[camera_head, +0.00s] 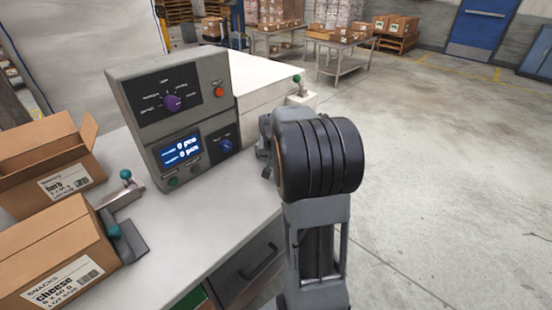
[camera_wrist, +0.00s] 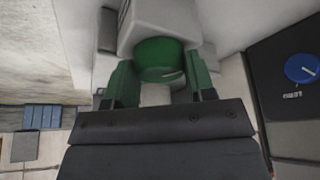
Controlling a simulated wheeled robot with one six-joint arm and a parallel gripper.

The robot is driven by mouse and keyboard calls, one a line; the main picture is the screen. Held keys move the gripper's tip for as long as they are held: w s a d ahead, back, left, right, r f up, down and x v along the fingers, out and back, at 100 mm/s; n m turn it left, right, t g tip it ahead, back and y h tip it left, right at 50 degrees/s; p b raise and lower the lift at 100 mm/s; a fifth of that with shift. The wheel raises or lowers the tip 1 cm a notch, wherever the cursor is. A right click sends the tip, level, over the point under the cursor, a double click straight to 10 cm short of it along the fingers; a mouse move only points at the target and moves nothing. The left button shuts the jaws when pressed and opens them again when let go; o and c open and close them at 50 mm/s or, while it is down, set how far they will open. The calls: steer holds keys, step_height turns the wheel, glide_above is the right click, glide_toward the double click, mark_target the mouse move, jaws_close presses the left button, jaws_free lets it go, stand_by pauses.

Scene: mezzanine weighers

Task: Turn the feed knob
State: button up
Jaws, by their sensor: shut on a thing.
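A dark green round knob (camera_wrist: 160,61) with a pale pointer mark sits on a light grey housing (camera_wrist: 155,22) in the wrist view. My gripper (camera_wrist: 163,72) has its two green fingers on either side of this knob and is shut on it. The knob's label is not visible. In the head view my own arm hides the knob and most of the gripper. A blue knob (camera_head: 225,146) sits on the grey control box (camera_head: 192,113). It also shows at the right of the wrist view (camera_wrist: 301,69), apart from the fingers, with small lettering beside it.
The box also carries a purple dial (camera_head: 173,102), a red button (camera_head: 219,92) and a lit display (camera_head: 181,149). Two cartons (camera_head: 48,250) (camera_head: 40,152) and teal-knobbed levers (camera_head: 120,200) stand left on the bench (camera_head: 232,205). Open floor (camera_head: 450,170) lies right.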

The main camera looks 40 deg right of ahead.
steer(key=m+g+h+b, duration=0.1)
steer(key=m+b, duration=0.1)
steer(key=m, duration=0.1)
steer(key=shift+f+m, duration=0.15)
steer(key=shift+m, duration=0.15)
steer(key=m+g+b, duration=0.1)
steer(key=m, duration=0.1)
steer(key=shift+w+m+b, duration=0.1)
steer(key=shift+m+b, duration=0.25)
steer(key=shift+m, duration=0.05)
steer(key=m+g, duration=0.1)
steer(key=m, duration=0.2)
steer(key=m+g+b, duration=0.1)
steer(key=m, duration=0.2)
steer(key=shift+w+g, duration=0.1)
steer(key=shift+g, duration=0.2)
steer(key=m+g+p, duration=0.1)
steer(key=m, duration=0.3)
steer(key=shift+r, duration=0.2)
steer(key=m+g+y+p, duration=0.1)
steer(key=m, duration=0.2)
steer(key=shift+m, duration=0.3)
steer(key=m+y+p, duration=0.1)
steer(key=m, duration=0.2)
steer(key=m+g+y+p, duration=0.1)
steer(key=m+p, duration=0.1)
steer(key=shift+w+d+m, duration=0.1)
steer(key=shift+m, duration=0.3)
